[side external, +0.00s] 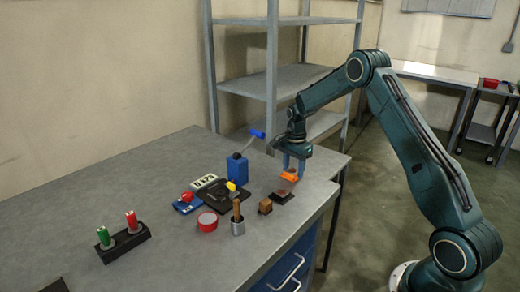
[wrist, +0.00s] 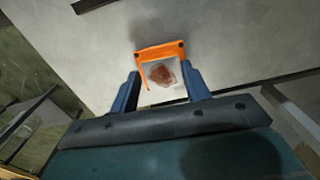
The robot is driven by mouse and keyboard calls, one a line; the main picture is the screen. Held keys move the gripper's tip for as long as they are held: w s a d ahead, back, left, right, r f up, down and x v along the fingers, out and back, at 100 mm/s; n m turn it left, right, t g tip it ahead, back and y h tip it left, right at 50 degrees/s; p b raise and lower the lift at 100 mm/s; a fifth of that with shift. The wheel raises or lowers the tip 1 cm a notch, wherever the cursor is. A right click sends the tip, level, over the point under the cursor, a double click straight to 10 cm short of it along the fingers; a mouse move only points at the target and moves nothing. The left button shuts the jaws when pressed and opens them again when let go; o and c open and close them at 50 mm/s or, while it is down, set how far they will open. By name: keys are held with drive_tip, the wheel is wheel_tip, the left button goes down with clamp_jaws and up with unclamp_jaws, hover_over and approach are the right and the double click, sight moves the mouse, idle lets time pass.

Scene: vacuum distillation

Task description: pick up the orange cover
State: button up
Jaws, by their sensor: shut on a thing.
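The orange cover (side external: 289,175) is held between the fingers of my gripper (side external: 294,166), above a small dark plate (side external: 283,197) near the right end of the bench. In the wrist view the cover (wrist: 160,50) shows as an orange frame with dark corners, between the two blue fingers of my gripper (wrist: 160,92). A pale square with a reddish-brown patch (wrist: 162,73) shows inside or behind the frame; I cannot tell which. The gripper is shut on the cover.
Left of the cover on the grey bench (side external: 180,260) stand a brown block (side external: 265,207), a metal cup with a wooden handle (side external: 238,226), a red round container (side external: 208,222) and a blue bottle (side external: 237,168). A shelf rack (side external: 272,75) rises behind.

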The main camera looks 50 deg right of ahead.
sight(293, 171)
wheel_tip(293, 171, up, 20)
drive_tip(key=shift+f, duration=0.2)
drive_tip(key=c, duration=0.3)
drive_tip(key=shift+o, duration=0.2)
